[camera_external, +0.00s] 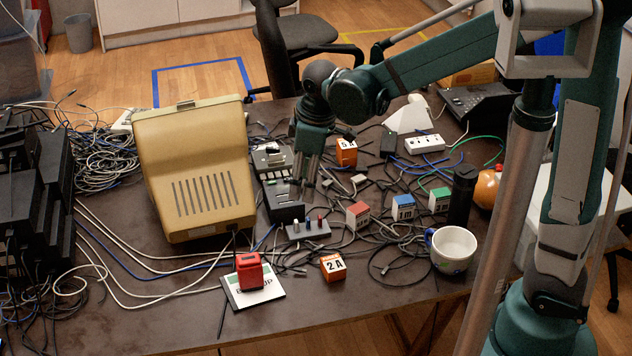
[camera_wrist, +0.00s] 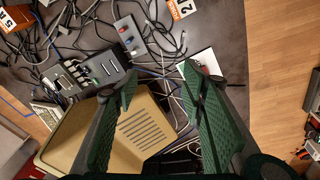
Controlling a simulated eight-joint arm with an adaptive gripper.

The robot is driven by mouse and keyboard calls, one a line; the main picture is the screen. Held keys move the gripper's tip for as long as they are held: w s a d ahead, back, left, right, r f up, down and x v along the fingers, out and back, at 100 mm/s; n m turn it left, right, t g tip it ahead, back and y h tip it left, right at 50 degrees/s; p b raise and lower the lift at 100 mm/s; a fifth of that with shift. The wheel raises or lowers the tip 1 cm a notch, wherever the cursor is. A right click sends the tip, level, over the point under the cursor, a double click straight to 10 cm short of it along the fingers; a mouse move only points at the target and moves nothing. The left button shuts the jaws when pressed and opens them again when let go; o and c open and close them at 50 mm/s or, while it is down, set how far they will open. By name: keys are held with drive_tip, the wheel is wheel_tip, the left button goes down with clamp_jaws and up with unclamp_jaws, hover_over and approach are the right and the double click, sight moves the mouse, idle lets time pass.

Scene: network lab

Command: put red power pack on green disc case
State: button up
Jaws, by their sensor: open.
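A red block, the red power pack (camera_external: 249,270), sits upright on a flat white case with a green band and dark lettering, the green disc case (camera_external: 268,295), near the table's front edge. In the wrist view the white case (camera_wrist: 209,58) shows partly behind my right finger; the red block is mostly hidden there. My gripper (camera_external: 304,182) is open and empty, pointing down above the dark devices behind and to the right of the red block, apart from it. In the wrist view my green fingers (camera_wrist: 159,82) are spread with nothing between them.
A beige monitor-like case (camera_external: 197,170) stands left of my gripper. A grey switch box (camera_external: 308,230), an orange 2A block (camera_external: 333,267), a red-and-white box (camera_external: 358,215), a blue box (camera_external: 403,207) and a white mug (camera_external: 452,248) stand to the right. Loose cables cover much of the table.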

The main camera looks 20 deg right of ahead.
drive_tip(key=s+d+r+m+t, duration=0.1)
drive_tip(key=d+r+m, duration=0.2)
drive_tip(key=d, duration=0.7)
drive_tip(key=s+d+r+m+t, duration=0.1)
drive_tip(key=s+d+r+m, duration=0.2)
drive_tip(key=d, duration=0.6)
drive_tip(key=d+r+m+t, duration=0.2)
drive_tip(key=d+r+m, duration=0.15)
drive_tip(key=d, duration=0.65)
drive_tip(key=s+d+m+t+h, duration=0.1)
drive_tip(key=s+d+m, duration=0.2)
drive_tip(key=s+d, duration=0.3)
drive_tip(key=d+r, duration=0.1)
drive_tip(key=d, duration=0.2)
drive_tip(key=shift+s+d+m+t, duration=0.15)
drive_tip(key=shift+d+m+t, duration=0.15)
drive_tip(key=shift+d+m, duration=0.1)
